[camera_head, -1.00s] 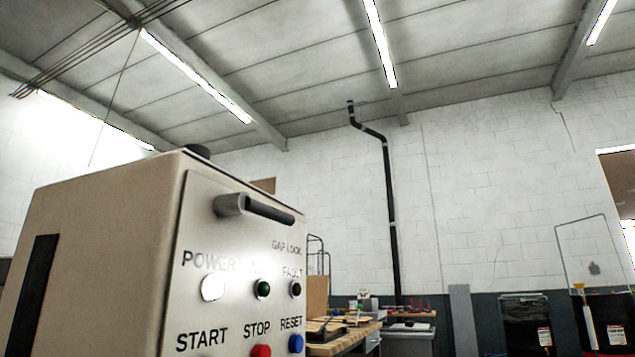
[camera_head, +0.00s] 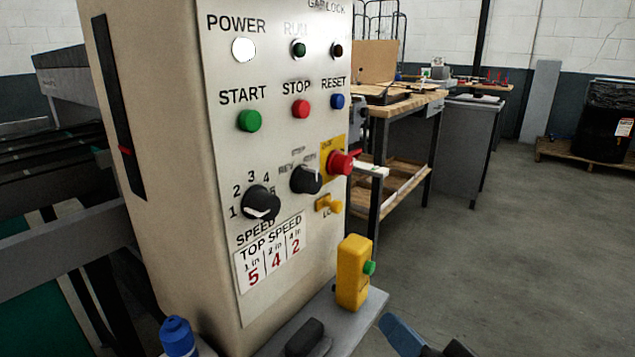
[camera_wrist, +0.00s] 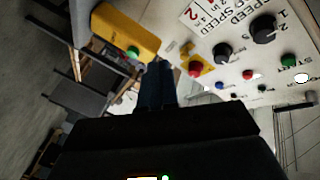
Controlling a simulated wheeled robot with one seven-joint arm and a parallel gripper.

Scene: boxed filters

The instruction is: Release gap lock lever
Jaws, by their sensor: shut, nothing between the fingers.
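The control box (camera_head: 150,120) stands left of centre in the head view. The GAP LOCK label (camera_head: 327,6) is cut by the top edge, and the lever above it is out of frame. I cannot make the lever out in the wrist view. My gripper (camera_head: 388,322) shows at the bottom of the head view, low and right of the box, beside the yellow pendant box (camera_head: 354,272). In the wrist view its blue fingers (camera_wrist: 158,75) are together and empty, apart from the panel. The pendant box (camera_wrist: 125,30) and the panel's knobs and buttons show beyond them.
A grey ledge (camera_head: 330,325) juts out below. A blue-capped bottle (camera_head: 177,338) is at lower left.

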